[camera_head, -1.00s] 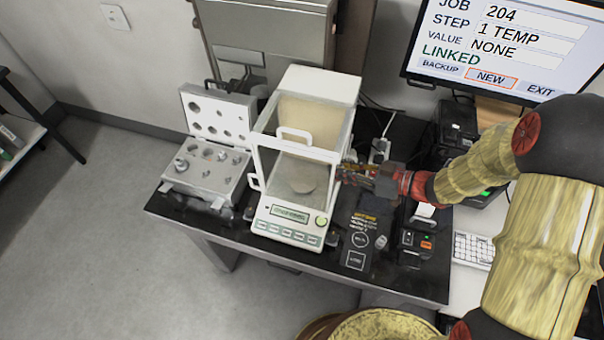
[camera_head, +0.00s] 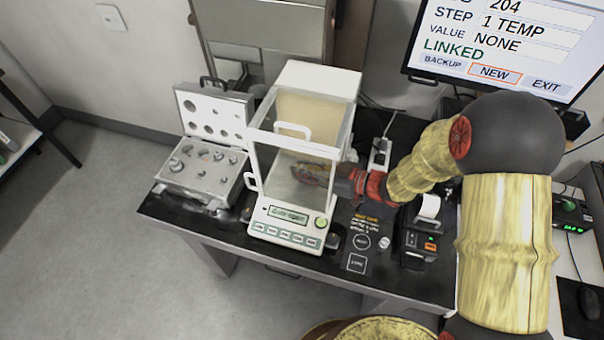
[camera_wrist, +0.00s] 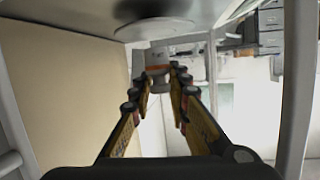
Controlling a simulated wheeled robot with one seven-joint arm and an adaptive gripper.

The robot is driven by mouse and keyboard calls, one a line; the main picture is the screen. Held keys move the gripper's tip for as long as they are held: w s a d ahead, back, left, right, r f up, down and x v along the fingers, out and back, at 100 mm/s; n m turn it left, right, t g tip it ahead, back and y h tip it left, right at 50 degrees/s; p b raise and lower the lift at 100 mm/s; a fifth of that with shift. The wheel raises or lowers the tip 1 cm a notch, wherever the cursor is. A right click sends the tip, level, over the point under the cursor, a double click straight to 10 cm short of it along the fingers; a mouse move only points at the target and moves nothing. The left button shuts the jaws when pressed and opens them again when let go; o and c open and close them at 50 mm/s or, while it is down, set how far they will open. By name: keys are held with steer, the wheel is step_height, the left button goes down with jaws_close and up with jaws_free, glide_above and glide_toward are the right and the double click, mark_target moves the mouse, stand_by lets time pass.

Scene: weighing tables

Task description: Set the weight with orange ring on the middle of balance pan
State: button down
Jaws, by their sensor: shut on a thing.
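My gripper (camera_head: 312,172) reaches through the open right side of the balance's glass chamber and shows through the glass. In the wrist view my gripper (camera_wrist: 160,80) is shut on a small grey metal weight with an orange ring (camera_wrist: 157,70). The wrist picture is turned over, with the chamber floor at the top. In the head view the gripper hides the weight and most of the pan. The balance (camera_head: 289,236) has a lit display.
An open weight case (camera_head: 202,185) with several weights stands left of the balance. A monitor (camera_head: 500,45) stands behind. The chamber's frame surrounds my gripper closely.

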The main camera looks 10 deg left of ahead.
steer(key=shift+a+f+b, duration=0.2)
steer(key=shift+f+b, duration=0.1)
steer(key=shift+f, duration=0.5)
steer(key=shift+r, duration=0.1)
steer(key=c, duration=2.2)
jaws_free()
steer(key=shift+f, duration=0.2)
steer(key=o, duration=0.5)
steer(key=shift+r, duration=0.1)
